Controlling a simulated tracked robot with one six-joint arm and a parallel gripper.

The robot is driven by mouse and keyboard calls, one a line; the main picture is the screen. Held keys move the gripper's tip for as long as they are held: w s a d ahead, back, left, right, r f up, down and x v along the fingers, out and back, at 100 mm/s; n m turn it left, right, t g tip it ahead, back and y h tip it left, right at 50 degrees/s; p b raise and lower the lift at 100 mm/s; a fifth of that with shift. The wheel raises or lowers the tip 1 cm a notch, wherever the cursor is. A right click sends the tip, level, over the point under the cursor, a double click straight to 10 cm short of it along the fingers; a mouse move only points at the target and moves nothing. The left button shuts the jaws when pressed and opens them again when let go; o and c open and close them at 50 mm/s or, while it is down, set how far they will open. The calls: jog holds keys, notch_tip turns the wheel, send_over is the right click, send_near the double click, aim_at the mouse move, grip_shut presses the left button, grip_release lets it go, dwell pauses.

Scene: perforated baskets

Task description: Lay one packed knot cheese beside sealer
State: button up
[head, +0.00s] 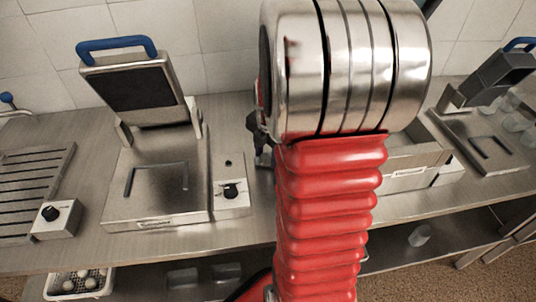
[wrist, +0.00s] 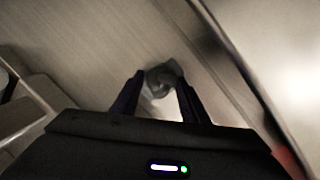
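My gripper shows in the wrist view (wrist: 161,82), with its two dark fingertips on either side of a small whitish, glossy packed knot cheese (wrist: 162,72). Both fingertips appear to touch it, close above the grey worktop. In the head view my gripper (head: 262,150) is a dark shape half hidden behind my red arm; the cheese is hidden there. The sealer (head: 160,200) stands left of the arm, its blue-handled lid raised and its control box at its right side. A smooth metal body (wrist: 285,60) fills the right of the wrist view.
A second blue-handled machine (head: 485,140) stands at the right, with several clear packs beside it. A box-like tray (head: 408,180) is partly behind my arm. A slatted rack (head: 35,185) lies at the left. A white perforated basket (head: 48,288) with several pale balls is on the lower shelf.

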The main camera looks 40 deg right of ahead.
jog(key=o, duration=0.4)
jog(key=r, duration=0.4)
jog(key=s+r, duration=0.1)
jog(key=r, duration=0.3)
jog(key=s+a+r, duration=0.1)
jog(key=r, duration=0.3)
jog(key=shift+w, duration=0.1)
dwell(0.5)
